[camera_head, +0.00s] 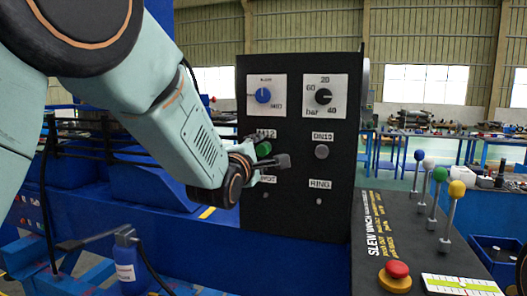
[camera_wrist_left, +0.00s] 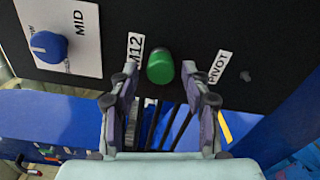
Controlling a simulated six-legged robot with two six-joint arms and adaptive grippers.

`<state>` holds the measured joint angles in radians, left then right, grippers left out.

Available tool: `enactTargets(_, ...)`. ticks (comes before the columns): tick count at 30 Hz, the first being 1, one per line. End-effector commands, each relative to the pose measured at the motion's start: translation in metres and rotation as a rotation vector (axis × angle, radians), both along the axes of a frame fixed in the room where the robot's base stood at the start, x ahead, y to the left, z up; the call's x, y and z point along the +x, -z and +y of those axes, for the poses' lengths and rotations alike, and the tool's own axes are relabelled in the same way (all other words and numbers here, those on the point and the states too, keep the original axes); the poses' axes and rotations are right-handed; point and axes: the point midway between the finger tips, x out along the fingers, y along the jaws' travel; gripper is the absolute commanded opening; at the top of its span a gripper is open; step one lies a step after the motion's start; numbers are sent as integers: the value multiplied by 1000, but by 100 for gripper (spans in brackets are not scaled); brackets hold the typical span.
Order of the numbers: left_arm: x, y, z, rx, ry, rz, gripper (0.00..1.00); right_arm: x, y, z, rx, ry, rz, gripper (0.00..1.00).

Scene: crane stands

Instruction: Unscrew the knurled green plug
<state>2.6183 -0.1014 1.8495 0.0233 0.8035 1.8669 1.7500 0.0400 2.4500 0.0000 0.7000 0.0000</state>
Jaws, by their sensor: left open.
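The green plug (camera_head: 264,148) sits on the black panel (camera_head: 298,215), just beyond my left gripper. In the left wrist view the green plug (camera_wrist_left: 160,67) stands out from the panel between the M12 and PIVOT labels. My left gripper (camera_head: 262,152) is open, and in the wrist view its two fingers (camera_wrist_left: 163,84) are spread on either side, below the plug, with a gap to it. The fingers do not appear to touch the plug. The knurling is too small to make out. My right gripper is not in view.
A grey plug (camera_head: 321,151) sits right of the green one. Above are a blue knob (camera_head: 263,95) and a black bar dial (camera_head: 323,96). To the right, a console carries several ball-topped levers (camera_head: 450,215) and a red button (camera_head: 397,270).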

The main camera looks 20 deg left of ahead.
Motion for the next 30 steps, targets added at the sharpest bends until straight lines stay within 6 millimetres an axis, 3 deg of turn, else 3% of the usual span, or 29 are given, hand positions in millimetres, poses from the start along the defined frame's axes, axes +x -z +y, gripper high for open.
enactTargets(4,0,0,0,152,0,-5,48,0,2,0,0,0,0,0)
enactTargets(11,0,0,0,261,0,-9,48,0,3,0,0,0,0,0)
enactTargets(21,0,0,0,618,-1,-21,48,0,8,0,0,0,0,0)
enactTargets(30,0,0,0,802,-1,-27,48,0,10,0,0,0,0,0)
